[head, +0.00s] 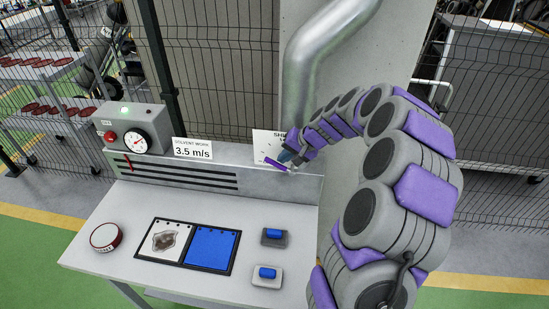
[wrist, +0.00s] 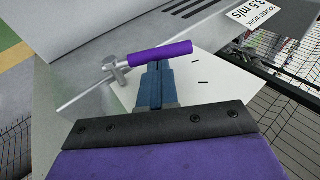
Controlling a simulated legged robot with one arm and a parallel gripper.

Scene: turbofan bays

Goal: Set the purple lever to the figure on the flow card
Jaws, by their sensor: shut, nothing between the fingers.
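The purple lever (head: 273,163) is on the grey ledge at the back of the bench, in front of a white plate (head: 262,144) whose lettering is mostly hidden by my arm. The wrist view shows its purple handle (wrist: 160,54) on a metal pivot, over the white plate (wrist: 205,68) with black tick marks. The flow card (head: 192,149) reads "SOLVENT WORK 3.5 m/s"; it also shows in the wrist view (wrist: 262,16). My gripper (head: 284,156) is shut and empty. Its fingertips (wrist: 156,66) are right beside the handle; I cannot tell whether they touch it.
A gauge box (head: 133,128) with a red button and green light stands left. On the bench are a round red-rimmed tin (head: 105,237), a black-framed panel (head: 187,246) and two blue-topped blocks (head: 274,237) (head: 267,276). A silver duct (head: 300,90) rises behind.

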